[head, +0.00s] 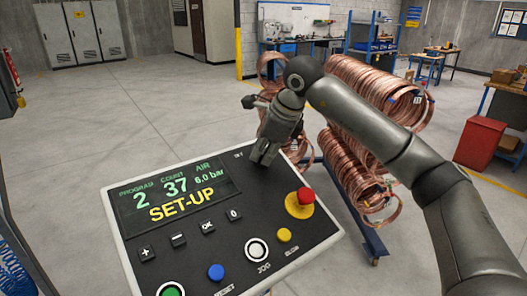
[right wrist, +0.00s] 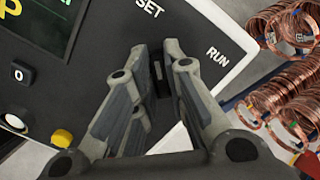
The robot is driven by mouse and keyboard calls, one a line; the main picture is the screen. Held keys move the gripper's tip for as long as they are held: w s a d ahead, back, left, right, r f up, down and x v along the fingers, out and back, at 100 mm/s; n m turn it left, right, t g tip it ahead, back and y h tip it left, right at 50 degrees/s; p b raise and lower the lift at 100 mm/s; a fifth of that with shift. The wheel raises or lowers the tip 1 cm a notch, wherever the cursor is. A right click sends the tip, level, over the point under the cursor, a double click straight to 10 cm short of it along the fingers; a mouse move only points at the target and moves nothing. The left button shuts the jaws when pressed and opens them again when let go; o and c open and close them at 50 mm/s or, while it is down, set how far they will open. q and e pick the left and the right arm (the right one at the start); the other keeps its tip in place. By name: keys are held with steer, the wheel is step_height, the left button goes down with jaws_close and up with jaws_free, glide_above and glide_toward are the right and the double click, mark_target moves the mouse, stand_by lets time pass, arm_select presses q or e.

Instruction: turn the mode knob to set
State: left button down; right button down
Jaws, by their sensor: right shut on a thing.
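The control panel (head: 122,225) has a dark display (head: 178,193) reading "SET-UP" in yellow, with program 2, count 37 and air 6.0 bar. My right gripper (head: 263,154) is at the panel's upper right corner, shut on the mode knob. In the right wrist view its fingers (right wrist: 178,66) are on either side of the small dark knob (right wrist: 161,80), between the printed "SET" and "RUN" labels. The fingers hide most of the knob, so I cannot tell exactly where it points. My left gripper is not in view.
A red stop button (head: 305,196) on a yellow base, a yellow button (head: 284,235), a white jog button (head: 256,250) and a blue reset button (head: 216,272) sit on the panel. Copper coils (head: 350,165) hang on a rack behind. Open floor lies to the left.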

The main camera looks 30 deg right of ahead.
steer(key=shift+r, duration=0.15)
steer(key=c, duration=1.5)
jaws_free()
steer(key=v, duration=1.2)
